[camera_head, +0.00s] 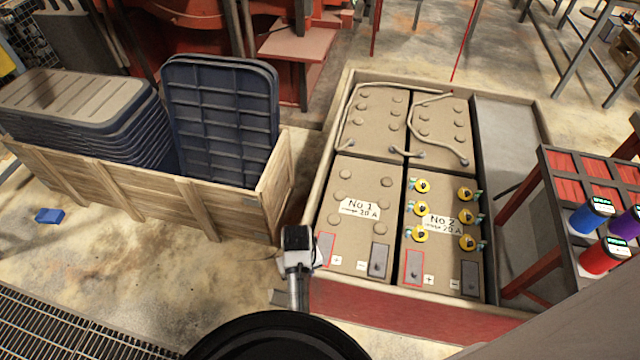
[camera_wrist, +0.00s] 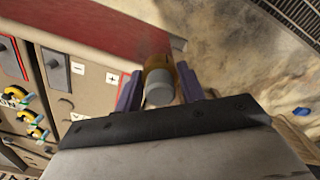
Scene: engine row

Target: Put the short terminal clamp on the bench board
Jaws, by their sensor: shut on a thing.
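My gripper (camera_wrist: 160,88) is shut on a short, round piece (camera_wrist: 159,88) with an amber-brown body and a pale grey end, seen between the two purple fingers in the wrist view. I cannot tell for sure that this is the short terminal clamp. In the head view my gripper (camera_head: 297,250) hangs just left of the front left corner of the battery box (camera_head: 420,308); the held piece is not clear there. No bench board can be made out for certain. A slatted red-topped table (camera_head: 565,190) stands at the right edge.
A wooden crate (camera_head: 190,205) with dark blue lids is at left. A small blue block (camera_head: 49,216) lies on open floor.

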